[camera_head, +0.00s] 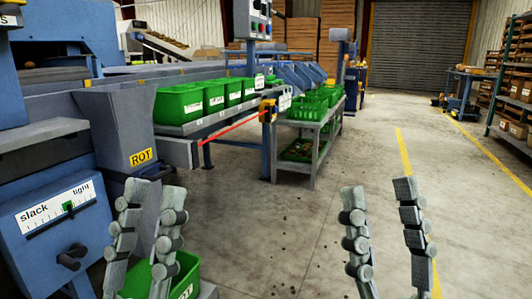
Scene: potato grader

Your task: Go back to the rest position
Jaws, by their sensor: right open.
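My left gripper (152,188) is in the lower left of the head view, fingers pointing up and apart. Nothing shows between its fingertips. Behind its lower fingers is a green bin (188,272) with a partly hidden label; I see no grip on it. My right gripper (379,187) is in the lower right, fingers up and spread, with only floor behind it. The two grippers are well apart.
A blue machine with a slack/tight scale (58,212) and a grey ROT chute (128,125) stands close on the left. Green bins (180,104) line a rail beyond. A grey table (312,130) holds green crates. Concrete floor (280,225) is open in the middle; shelves (512,90) stand right.

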